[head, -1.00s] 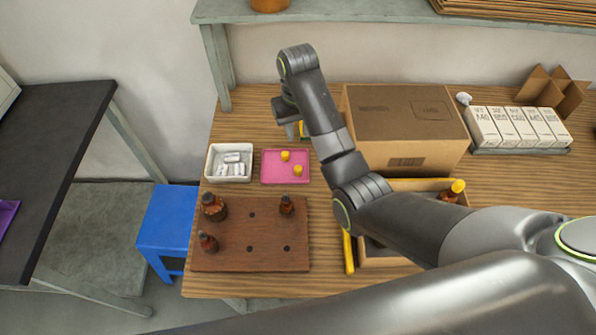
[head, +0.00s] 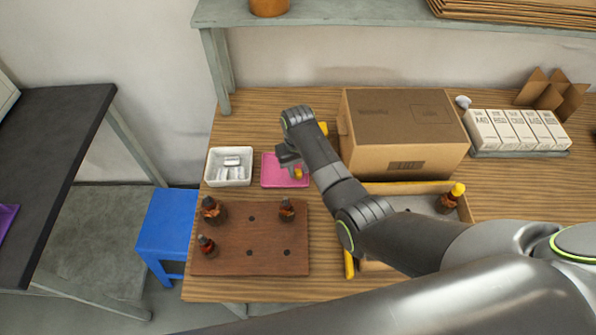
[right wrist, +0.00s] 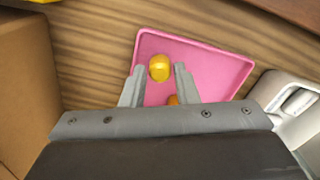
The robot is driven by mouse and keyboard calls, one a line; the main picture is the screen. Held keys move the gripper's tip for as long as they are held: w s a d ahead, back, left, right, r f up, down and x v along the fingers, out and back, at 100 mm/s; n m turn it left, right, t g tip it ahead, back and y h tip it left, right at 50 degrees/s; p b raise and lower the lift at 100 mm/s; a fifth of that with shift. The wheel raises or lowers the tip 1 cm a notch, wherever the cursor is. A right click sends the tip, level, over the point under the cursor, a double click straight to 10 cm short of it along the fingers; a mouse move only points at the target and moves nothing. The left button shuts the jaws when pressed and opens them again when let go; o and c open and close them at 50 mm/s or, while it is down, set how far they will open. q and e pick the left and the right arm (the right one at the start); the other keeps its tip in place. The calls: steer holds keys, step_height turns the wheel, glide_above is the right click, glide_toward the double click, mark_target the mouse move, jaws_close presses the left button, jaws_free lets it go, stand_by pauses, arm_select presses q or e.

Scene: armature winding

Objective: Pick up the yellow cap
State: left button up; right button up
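The pink tray (head: 271,181) lies on the wooden table and holds two yellow caps. One yellow cap (head: 298,173) shows in the head view near the tray's right side; the other is hidden there by my right gripper (head: 287,160). In the right wrist view, the gripper (right wrist: 158,75) is open above the tray (right wrist: 215,65). One cap (right wrist: 159,68) appears between its fingertips, with gaps on both sides. The second cap (right wrist: 173,100) is partly hidden behind the gripper body. My left gripper is not in view.
A white bin (head: 229,180) with metallic pieces stands left of the tray. A cardboard box (head: 405,115) stands right of my arm.

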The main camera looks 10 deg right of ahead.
steer(key=shift+f, duration=0.55)
jaws_close()
steer(key=shift+r, duration=0.1)
